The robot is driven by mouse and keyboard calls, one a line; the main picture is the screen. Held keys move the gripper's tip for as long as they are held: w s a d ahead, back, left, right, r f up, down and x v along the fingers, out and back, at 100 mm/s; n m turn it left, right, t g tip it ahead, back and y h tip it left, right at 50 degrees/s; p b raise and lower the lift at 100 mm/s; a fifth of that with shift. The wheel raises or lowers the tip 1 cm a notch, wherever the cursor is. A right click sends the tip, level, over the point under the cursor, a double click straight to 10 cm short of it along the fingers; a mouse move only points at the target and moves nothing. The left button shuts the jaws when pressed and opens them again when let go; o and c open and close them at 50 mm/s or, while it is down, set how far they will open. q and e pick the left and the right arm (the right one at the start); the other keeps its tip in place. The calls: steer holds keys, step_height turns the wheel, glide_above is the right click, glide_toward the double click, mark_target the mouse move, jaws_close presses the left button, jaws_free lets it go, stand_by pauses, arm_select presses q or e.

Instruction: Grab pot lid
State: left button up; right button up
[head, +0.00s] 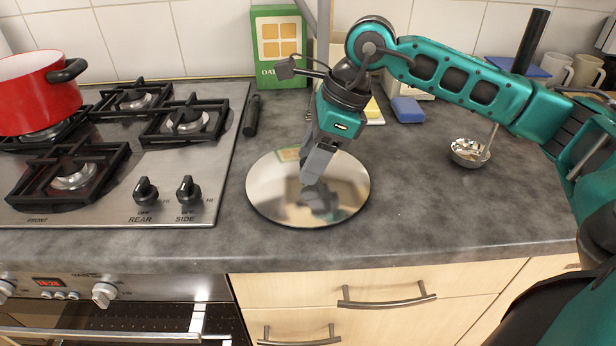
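The pot lid (270,190) is a round, shiny metal disc lying on the grey countertop, right of the stove. My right gripper (312,182) points down over the middle of the lid. Its fingers hide part of the lid, and a reflection shows below them. I cannot tell whether the fingertips touch the lid or whether they are apart. Any knob on the lid is hidden behind the fingers. My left gripper is not in view.
A red pot (38,95) stands on the gas stove (215,150) at the left. A green carton (280,48) stands behind the lid. A blue sponge-like block (407,109) and a small metal bowl (466,155) are to the right.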

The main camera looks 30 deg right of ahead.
jaws_close()
stand_by(0.5)
